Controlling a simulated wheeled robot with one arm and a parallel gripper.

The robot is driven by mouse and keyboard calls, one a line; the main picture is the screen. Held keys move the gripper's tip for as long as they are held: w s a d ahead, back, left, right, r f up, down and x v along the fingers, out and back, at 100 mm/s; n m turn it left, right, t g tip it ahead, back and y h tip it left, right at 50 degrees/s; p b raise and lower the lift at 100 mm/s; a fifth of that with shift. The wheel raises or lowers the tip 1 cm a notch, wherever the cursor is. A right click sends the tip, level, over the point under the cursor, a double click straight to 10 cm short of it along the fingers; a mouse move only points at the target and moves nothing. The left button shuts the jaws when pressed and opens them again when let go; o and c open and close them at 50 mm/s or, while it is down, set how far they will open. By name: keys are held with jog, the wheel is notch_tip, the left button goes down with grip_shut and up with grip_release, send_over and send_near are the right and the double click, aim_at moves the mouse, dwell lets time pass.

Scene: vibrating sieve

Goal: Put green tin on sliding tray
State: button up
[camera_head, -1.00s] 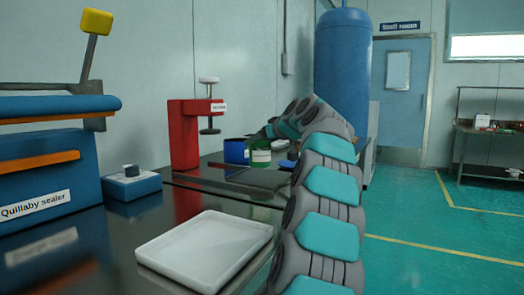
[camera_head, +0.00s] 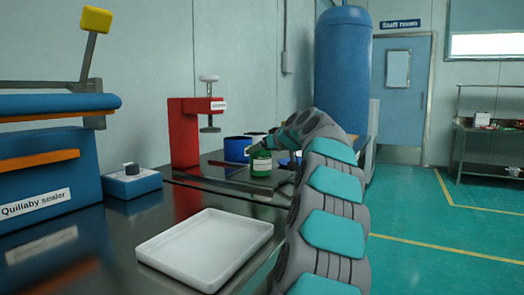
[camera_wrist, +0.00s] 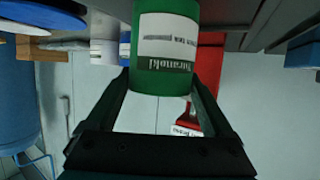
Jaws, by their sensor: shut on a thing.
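The green tin (camera_head: 261,164) with a white label is in my gripper (camera_head: 264,149), over the dark plate beside the red stand. In the wrist view the tin (camera_wrist: 165,70) fills the top middle, and both dark fingers of my gripper (camera_wrist: 160,84) press on its sides. Whether the tin's base touches the plate cannot be told. A white shallow tray (camera_head: 205,248) lies empty on the dark bench in front. A dark flat plate (camera_head: 222,170) lies farther back. Neither shows a label naming it the sliding tray.
A blue tin (camera_head: 236,150) stands just behind and left of the green tin. A red stand (camera_head: 184,135) with a screw clamp rises to the left. A blue sealer (camera_head: 45,165) and a small blue box (camera_head: 132,183) stand at the left.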

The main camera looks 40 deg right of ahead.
jog(key=shift+f, duration=0.15)
jog(key=o, duration=1.4)
jog(key=shift+r, duration=0.2)
jog(key=b+v, duration=0.1)
jog(key=v, duration=1.1)
jog(key=shift+f, duration=0.1)
